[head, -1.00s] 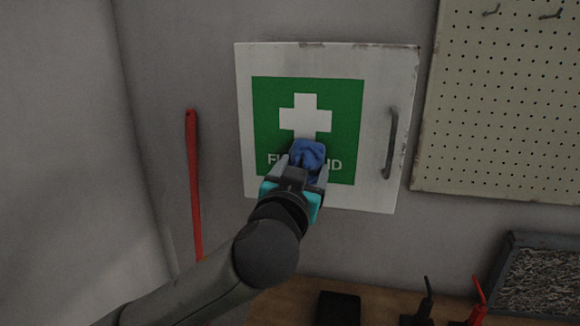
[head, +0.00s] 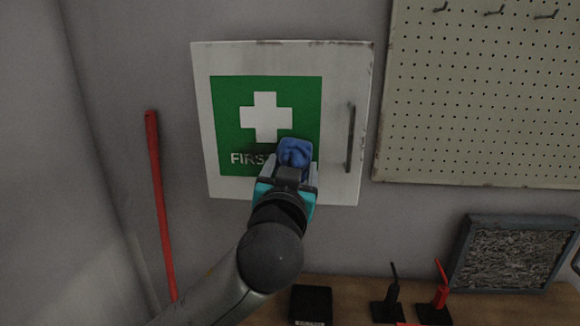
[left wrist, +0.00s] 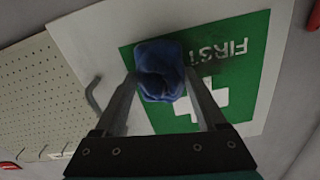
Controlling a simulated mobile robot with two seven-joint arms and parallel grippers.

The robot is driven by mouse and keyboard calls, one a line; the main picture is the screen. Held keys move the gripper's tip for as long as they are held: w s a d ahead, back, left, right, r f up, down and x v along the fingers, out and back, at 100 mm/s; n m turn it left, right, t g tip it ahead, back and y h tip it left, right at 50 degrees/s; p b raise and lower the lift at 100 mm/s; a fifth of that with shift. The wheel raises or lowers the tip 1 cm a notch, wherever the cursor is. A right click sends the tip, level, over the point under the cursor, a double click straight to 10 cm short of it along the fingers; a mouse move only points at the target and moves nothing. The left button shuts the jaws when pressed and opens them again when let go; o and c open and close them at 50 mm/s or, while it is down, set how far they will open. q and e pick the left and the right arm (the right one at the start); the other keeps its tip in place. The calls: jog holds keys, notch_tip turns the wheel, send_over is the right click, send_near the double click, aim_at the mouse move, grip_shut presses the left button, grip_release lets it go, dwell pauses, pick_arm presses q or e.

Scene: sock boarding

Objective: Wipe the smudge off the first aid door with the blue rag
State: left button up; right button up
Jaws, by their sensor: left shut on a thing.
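The first aid door (head: 342,185) is a white panel with a green field, a white cross and a dark handle on its right side. My left gripper (head: 292,172) is shut on the blue rag (head: 295,152), a crumpled bundle at its fingertips. The rag is in front of the lower right of the green field and covers part of the lettering. In the left wrist view the rag (left wrist: 160,70) sits between the two fingers against or very near the door (left wrist: 85,35); contact cannot be told. My right gripper is not in view.
A red bar (head: 160,205) stands against the wall left of the door. A pegboard (head: 480,95) hangs to the right. Below, a bench (head: 350,290) holds a black box (head: 311,304), black and red tools (head: 440,295) and a dark-framed tray (head: 510,255).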

pick_arm(q)
jog(key=shift+w+a+p, duration=0.2)
jog(key=shift+a+p, duration=0.85)
jog(key=shift+a, duration=4.6)
jog(key=shift+r+p, duration=0.25)
jog(key=shift+p, duration=0.25)
jog(key=shift+s+d+p, duration=0.15)
jog(key=shift+d+p, duration=0.25)
jog(key=shift+d, duration=5.35)
jog(key=shift+a+p, duration=1.55)
jog(key=shift+a, duration=1.85)
jog(key=shift+a+p, duration=0.8)
jog(key=shift+a, duration=1.6)
jog(key=shift+f, duration=0.1)
